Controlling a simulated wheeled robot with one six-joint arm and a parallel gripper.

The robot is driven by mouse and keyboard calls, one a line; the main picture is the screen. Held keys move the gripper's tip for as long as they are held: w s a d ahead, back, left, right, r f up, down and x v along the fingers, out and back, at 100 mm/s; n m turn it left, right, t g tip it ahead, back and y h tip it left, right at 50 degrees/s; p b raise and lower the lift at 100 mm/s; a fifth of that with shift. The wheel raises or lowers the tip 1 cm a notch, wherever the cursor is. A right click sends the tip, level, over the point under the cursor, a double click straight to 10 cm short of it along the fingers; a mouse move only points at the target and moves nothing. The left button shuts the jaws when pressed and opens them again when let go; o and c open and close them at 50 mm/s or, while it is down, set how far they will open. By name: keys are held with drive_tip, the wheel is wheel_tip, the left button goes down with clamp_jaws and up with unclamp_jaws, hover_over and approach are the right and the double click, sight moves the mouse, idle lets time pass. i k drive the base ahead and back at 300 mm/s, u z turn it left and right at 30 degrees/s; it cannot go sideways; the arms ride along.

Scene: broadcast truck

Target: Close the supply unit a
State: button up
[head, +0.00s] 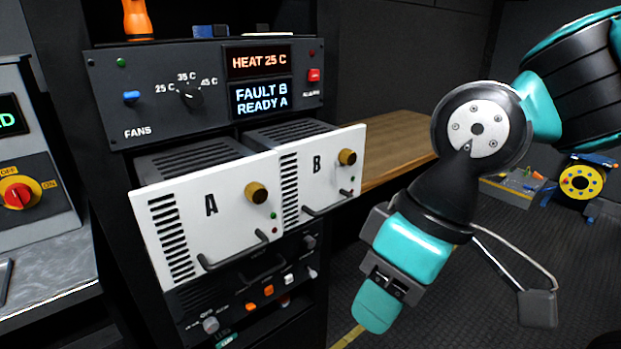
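Supply unit A (180,220) is a drawer-like module with a white front, black vent slots, a brass knob and a dark handle (235,253). It sticks out of the rack, and its grey ribbed top shows behind the front. Supply unit B (315,170) sits just right of it, also sticking out, with a similar front. A red and a green lamp show on the front of A. My gripper (377,308) hangs to the right of and below both units, apart from them, pointing down. Its fingers are seen from the side, so their opening is hidden.
Above the units, a fan panel (150,110) has a dial and displays reading HEAT 25 C and FAULT B READY A. Below is a panel with switches (268,290). A wooden desk (400,140) stands behind to the right. A console with a red switch (20,192) is at left.

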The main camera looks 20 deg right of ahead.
sight(195, 217)
drive_tip(key=z, duration=2.05)
drive_tip(key=k, duration=0.7)
drive_tip(key=u, duration=1.65)
